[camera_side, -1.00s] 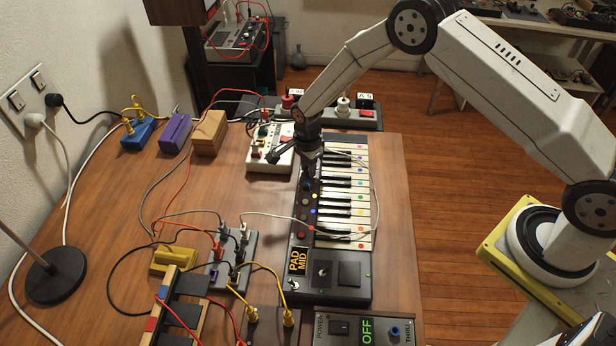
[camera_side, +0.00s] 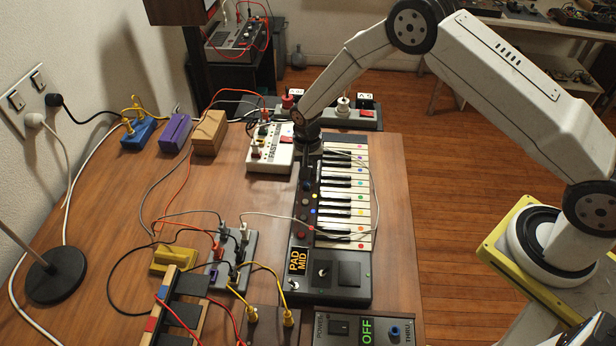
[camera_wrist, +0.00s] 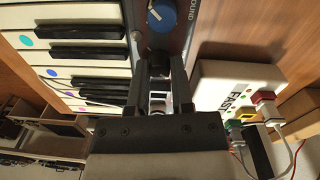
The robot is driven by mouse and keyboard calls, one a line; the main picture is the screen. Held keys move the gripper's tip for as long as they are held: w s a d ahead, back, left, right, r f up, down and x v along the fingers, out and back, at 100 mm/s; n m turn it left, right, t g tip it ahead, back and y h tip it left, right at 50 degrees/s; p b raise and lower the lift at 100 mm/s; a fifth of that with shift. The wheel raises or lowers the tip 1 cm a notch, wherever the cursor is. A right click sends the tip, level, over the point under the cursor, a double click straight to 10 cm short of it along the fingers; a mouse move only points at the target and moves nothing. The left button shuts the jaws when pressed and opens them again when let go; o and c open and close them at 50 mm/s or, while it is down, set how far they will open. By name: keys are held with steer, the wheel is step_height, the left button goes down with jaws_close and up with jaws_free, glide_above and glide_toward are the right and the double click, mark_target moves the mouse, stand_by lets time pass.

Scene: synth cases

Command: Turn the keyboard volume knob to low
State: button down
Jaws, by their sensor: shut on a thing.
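The keyboard (camera_side: 343,205) lies on the wooden table, with white and black keys and a dark knob panel (camera_side: 303,207) along its left side. It also shows at the upper left of the wrist view (camera_wrist: 75,50). My gripper (camera_side: 306,178) points down over the far end of that panel. In the wrist view its two fingers (camera_wrist: 161,62) are close together on the panel, shut on the volume knob, which they hide. A blue knob (camera_wrist: 162,14) with a white mark, beside the word SOUND, stands just beyond the fingertips. The held knob's setting cannot be seen.
A white box marked FAST (camera_side: 268,155), with plugs and cables, stands close left of my gripper. A power strip (camera_side: 345,116) lies behind. A pad unit (camera_side: 330,277) is in front of the keyboard. A white cable (camera_side: 372,180) loops over the keys.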

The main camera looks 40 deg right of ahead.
steer(key=n, duration=0.4)
steer(key=shift+n, duration=0.3)
steer(key=n, duration=0.4)
steer(key=shift+n, duration=0.3)
steer(key=n, duration=0.4)
steer(key=shift+n, duration=0.3)
steer(key=n, duration=0.4)
steer(key=shift+t, duration=0.3)
steer(key=n, duration=0.9)
steer(key=shift+n, duration=0.3)
steer(key=n, duration=0.4)
steer(key=shift+y, duration=0.3)
steer(key=n, duration=0.3)
steer(key=shift+n, duration=0.4)
